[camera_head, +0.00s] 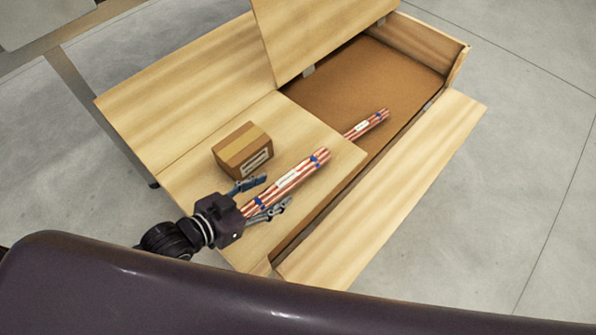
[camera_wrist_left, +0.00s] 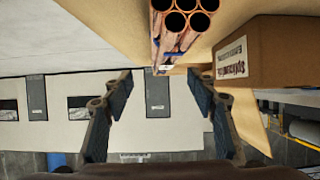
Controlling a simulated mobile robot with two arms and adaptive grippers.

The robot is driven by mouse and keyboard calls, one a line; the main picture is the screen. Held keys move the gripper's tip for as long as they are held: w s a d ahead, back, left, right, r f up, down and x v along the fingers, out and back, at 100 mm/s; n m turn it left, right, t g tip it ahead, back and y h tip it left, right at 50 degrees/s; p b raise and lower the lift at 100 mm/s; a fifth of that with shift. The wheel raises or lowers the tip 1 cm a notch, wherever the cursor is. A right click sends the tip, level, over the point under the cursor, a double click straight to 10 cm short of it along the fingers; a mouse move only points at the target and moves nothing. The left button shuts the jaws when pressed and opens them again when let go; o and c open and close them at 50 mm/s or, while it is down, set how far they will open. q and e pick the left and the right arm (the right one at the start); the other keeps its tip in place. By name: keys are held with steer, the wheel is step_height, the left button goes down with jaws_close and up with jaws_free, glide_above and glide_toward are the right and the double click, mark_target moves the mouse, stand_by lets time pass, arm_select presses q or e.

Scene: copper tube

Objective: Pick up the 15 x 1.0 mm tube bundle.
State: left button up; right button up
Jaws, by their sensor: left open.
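A copper tube bundle (camera_head: 288,181) with blue bands and a white label lies on the light wood top. A second, shorter-looking copper bundle (camera_head: 366,125) lies further back, partly hidden by the wood panel's edge. I cannot read which label says 15 x 1.0 mm. My left gripper (camera_head: 262,198) is open at the near end of the front bundle, its fingers on either side of that end in the head view. In the left wrist view the open tube ends (camera_wrist_left: 184,20) show above and beyond the spread fingers (camera_wrist_left: 168,110). My right gripper is not in view.
A cardboard box (camera_head: 242,151) with a label stands on the top just left of the front bundle; it also shows at right in the left wrist view (camera_wrist_left: 275,52). An open compartment with a brown floor (camera_head: 350,85) lies behind. Grey floor surrounds the furniture.

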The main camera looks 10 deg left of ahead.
mark_target(284, 181)
arm_select(q)
steer(key=shift+w+d+f, duration=0.1)
steer(key=shift+w, duration=0.1)
steer(key=shift+w+d, duration=0.1)
steer(key=shift+w, duration=0.1)
steer(key=shift+w+d+f, duration=0.25)
steer(key=shift+w+f, duration=0.1)
steer(key=shift+w, duration=0.05)
steer(key=shift+w+d+f, duration=0.1)
steer(key=shift+w+f, duration=0.05)
steer(key=shift+w, duration=0.1)
steer(key=x, duration=0.4)
steer(key=shift+w+a+f, duration=0.15)
steer(key=shift+w+a, duration=0.05)
steer(key=shift+a, duration=0.05)
steer(key=shift+w+d+f+p, duration=0.15)
steer(key=shift+w+d+p, duration=0.05)
steer(key=shift+p, duration=0.1)
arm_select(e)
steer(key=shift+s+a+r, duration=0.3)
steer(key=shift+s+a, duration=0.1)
